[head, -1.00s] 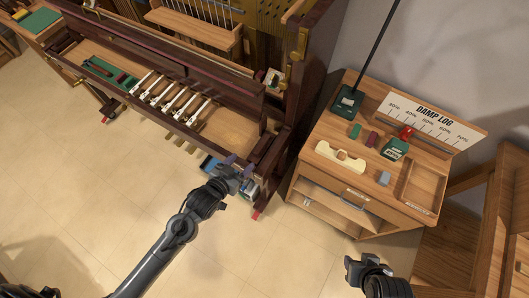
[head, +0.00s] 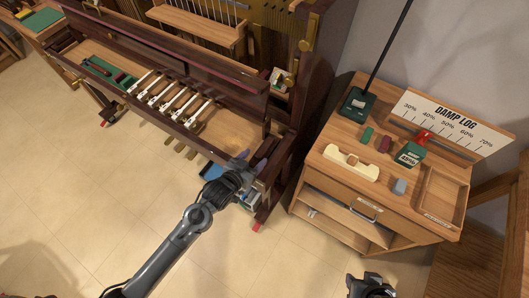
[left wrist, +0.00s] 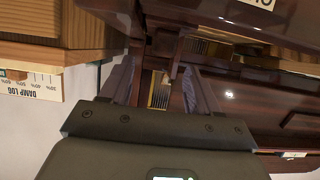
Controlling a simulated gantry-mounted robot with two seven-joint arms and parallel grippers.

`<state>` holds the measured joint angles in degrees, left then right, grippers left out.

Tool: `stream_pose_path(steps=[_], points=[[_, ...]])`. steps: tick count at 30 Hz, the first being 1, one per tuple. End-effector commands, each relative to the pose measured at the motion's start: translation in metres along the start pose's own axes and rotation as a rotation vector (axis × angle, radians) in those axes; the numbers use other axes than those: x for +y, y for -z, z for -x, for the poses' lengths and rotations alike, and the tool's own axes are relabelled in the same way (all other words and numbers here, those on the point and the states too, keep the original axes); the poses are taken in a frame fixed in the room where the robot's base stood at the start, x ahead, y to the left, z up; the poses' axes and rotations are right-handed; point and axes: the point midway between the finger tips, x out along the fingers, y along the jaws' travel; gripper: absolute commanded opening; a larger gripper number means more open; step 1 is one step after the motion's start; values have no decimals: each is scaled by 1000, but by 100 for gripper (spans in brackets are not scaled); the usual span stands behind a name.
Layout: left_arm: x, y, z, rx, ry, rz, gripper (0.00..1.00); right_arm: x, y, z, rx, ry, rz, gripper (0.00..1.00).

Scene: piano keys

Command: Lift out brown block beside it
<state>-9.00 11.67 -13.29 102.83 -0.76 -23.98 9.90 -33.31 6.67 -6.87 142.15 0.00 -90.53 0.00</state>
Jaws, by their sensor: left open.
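My right gripper (head: 367,279) is at the bottom edge, partly cut off, away from the blocks.
White-topped keys (head: 172,102) stand in the open piano. The floor in front is clear.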

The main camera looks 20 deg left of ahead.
Motion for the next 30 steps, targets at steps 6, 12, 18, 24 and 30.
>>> stream_pose_path(steps=[6, 12, 18, 24, 30], points=[[-2, -8, -27, 1, 0, -1, 62, 1, -4, -13, -1, -4, 6, 43], [-2, -7, -46, 1, 0, 0, 62, 1, -6, -18, -1, -6, 8, 43], [-2, -6, -49, 1, 0, -1, 62, 1, -6, -18, 0, -6, 7, 43], [-2, -6, -49, 1, 0, -1, 48, 0, -5, -18, 0, -4, 5, 43], [-2, -6, -49, 1, 0, -1, 17, 0, -5, -18, 1, -1, 1, 43]])
